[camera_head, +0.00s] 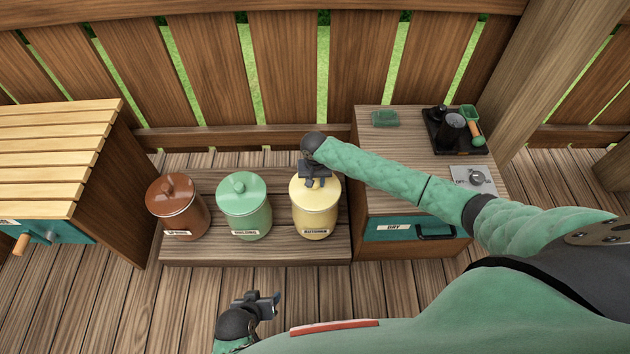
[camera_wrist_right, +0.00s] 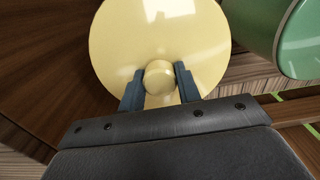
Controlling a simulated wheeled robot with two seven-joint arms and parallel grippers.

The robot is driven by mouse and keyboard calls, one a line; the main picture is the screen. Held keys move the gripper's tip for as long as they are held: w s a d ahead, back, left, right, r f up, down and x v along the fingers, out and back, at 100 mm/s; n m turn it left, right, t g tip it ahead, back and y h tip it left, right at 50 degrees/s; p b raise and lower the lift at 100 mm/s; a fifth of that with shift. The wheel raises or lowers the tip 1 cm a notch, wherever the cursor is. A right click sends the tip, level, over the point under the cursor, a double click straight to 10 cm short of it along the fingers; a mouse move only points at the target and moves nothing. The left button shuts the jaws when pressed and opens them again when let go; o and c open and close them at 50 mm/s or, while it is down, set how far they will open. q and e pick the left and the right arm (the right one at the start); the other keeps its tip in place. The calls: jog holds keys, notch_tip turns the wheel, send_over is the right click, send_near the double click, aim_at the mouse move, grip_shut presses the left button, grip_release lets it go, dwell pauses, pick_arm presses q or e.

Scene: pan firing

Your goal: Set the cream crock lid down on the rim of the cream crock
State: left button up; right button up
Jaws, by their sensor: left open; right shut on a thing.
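The cream crock (camera_head: 316,221) stands at the right end of a low wooden platform, with a label on its front. The cream crock lid (camera_head: 302,188) is at the crock's top, partly hidden by my right gripper (camera_head: 316,183). In the right wrist view the lid (camera_wrist_right: 120,45) is a round cream disc, and my right gripper (camera_wrist_right: 158,85) is shut on its round knob (camera_wrist_right: 158,76). I cannot tell whether the lid touches the rim, since the rim is hidden. My left gripper (camera_head: 268,304) is open and empty in front of the platform.
A green crock (camera_head: 245,212) and a brown crock (camera_head: 180,208), both lidded, stand left of the cream crock on the platform (camera_head: 270,251). A wooden cabinet (camera_head: 385,185) with a teal drawer is close on the right. A slatted bench (camera_head: 60,150) is at the left.

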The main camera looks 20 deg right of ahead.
pick_arm(q)
jog(key=shift+r, duration=0.15)
pick_arm(e)
jog(key=shift+f, duration=0.3)
pick_arm(q)
jog(key=shift+f, duration=0.2)
pick_arm(e)
jog(key=shift+f, duration=0.7)
pick_arm(q)
jog(key=shift+r, duration=0.1)
pick_arm(e)
jog(key=o, duration=1.3)
jog(key=shift+c, duration=0.2)
pick_arm(q)
jog(key=shift+w, duration=0.1)
pick_arm(e)
jog(key=shift+r, duration=0.6)
notch_tip(320, 180, up, 6)
jog(key=shift+f, duration=0.1)
pick_arm(q)
jog(key=shift+f, duration=0.2)
pick_arm(e)
jog(key=shift+r, duration=0.4)
